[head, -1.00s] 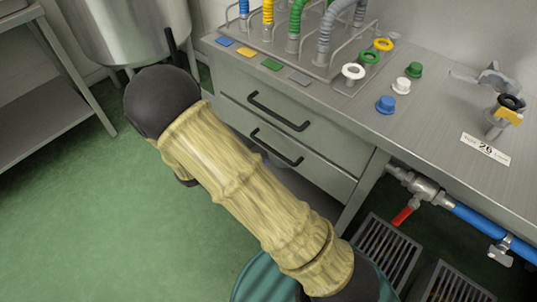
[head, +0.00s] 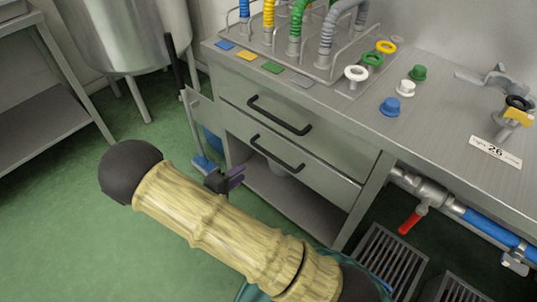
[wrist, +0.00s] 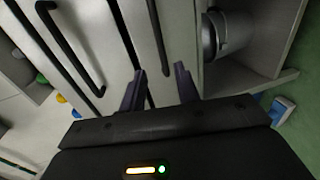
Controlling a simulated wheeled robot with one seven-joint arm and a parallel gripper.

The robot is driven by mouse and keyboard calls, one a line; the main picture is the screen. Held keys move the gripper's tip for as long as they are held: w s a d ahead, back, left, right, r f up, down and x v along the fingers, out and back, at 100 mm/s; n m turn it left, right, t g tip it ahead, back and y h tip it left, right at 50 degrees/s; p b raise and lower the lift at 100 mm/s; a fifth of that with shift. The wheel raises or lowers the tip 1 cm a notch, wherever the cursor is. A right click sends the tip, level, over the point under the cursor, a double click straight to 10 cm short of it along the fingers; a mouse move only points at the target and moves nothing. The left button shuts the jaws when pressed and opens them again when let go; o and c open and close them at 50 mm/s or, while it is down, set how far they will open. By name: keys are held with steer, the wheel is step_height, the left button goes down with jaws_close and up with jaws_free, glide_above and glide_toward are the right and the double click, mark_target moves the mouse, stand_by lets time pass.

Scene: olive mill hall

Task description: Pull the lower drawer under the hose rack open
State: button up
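The lower drawer (head: 315,178) under the hose rack is a grey front, flush and shut, with a black bar handle (head: 277,153). The upper drawer (head: 330,140) above it is shut too, with its own black handle (head: 279,115). My gripper (head: 238,176) is open, its purple fingers a little below and left of the lower handle in the head view. In the wrist view, the lower handle (wrist: 156,35) runs between the two open fingertips (wrist: 160,70); whether it lies within their depth I cannot tell. The fingers hold nothing.
The hose rack (head: 300,45) stands on the counter above. Below the drawers is an open shelf with a metal pail (wrist: 232,32). A blue-ended tool (head: 205,163) stands at the cabinet's left. Blue piping (head: 480,222) with a red valve lever is at right. Green floor lies clear at left.

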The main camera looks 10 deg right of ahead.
mark_target(269, 154)
steer(key=b+x, duration=0.2)
steer(key=x, duration=1.2)
steer(key=shift+w+d, duration=0.2)
steer(key=shift+d, duration=0.15)
jaws_close()
